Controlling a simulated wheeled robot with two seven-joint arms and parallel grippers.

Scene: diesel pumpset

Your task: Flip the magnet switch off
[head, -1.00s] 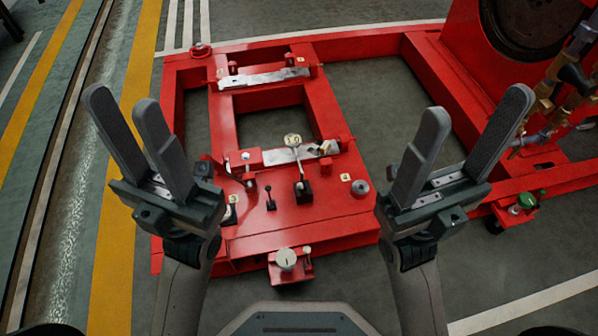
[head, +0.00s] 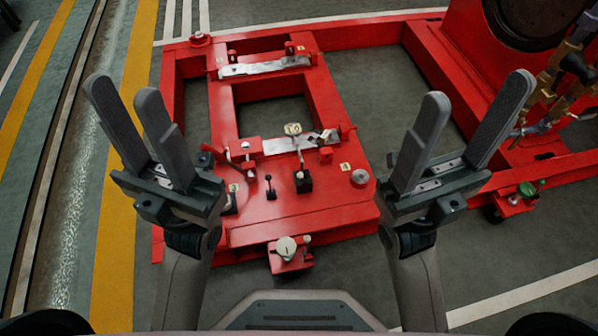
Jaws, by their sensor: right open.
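The red pumpset frame (head: 340,210) carries several small controls, and I cannot tell which one is the magnet switch. A lever with a pale round tag on top (head: 294,130) rises from a black base (head: 304,182). A small black toggle (head: 269,187) stands to its left. A pale round knob (head: 286,248) sits on a red box at the near edge. Another control (head: 230,200) is partly hidden by my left gripper. My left gripper (head: 124,90) is open and empty, left of the panel. My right gripper (head: 476,88) is open and empty, right of the panel.
A red machine with a dark round part (head: 535,20) stands at the upper right, with brass pipe fittings (head: 560,85) beside it. A green valve (head: 527,189) is at the right. Bare floor with yellow and white lines lies left and in front.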

